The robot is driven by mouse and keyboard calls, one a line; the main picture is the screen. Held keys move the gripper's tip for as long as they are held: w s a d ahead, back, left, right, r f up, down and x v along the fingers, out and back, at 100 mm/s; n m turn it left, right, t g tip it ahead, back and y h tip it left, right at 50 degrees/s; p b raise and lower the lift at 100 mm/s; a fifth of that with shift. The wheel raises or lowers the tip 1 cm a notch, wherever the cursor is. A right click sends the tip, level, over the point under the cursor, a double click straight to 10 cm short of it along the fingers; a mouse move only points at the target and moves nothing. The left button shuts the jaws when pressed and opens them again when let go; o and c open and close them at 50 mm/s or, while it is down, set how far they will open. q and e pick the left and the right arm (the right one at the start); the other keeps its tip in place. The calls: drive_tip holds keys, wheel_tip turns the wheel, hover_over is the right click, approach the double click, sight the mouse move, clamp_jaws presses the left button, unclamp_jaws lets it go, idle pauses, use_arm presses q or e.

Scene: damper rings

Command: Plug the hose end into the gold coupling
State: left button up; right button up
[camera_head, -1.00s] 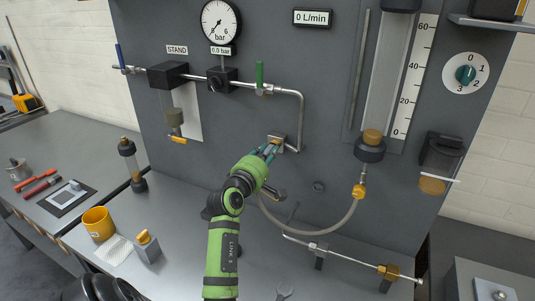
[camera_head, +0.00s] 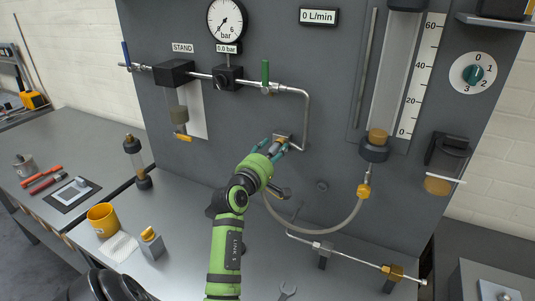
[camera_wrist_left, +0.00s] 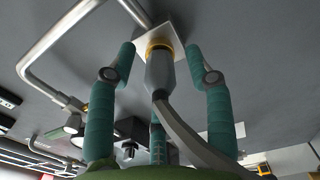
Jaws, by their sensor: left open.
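The gold coupling (camera_wrist_left: 158,47) shows as a gold ring at a pale square plate (camera_wrist_left: 150,38) on the grey panel. The grey hose end (camera_wrist_left: 159,72) points straight at it and its tip meets the ring; how deep it sits is hidden. My left gripper (camera_head: 279,147) is at the plate in the head view. In the left wrist view its teal fingers (camera_wrist_left: 165,60) are open, spread either side of the hose end with gaps. The hose (camera_head: 322,231) hangs in a loop to a gold fitting (camera_head: 363,190) under the flow tube. My right gripper is not in view.
A bent steel pipe (camera_head: 307,115) runs close to the right of the plate. A green-handled valve (camera_head: 265,75) is above. A rod on stands (camera_head: 322,249) and a wrench (camera_head: 287,291) are on the bench. A yellow mug (camera_head: 102,219) stands at left.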

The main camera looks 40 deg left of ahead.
use_arm(q)
drive_tip(key=v, duration=1.1)
drive_tip(key=shift+s, duration=0.4)
drive_tip(key=shift+d, duration=0.1)
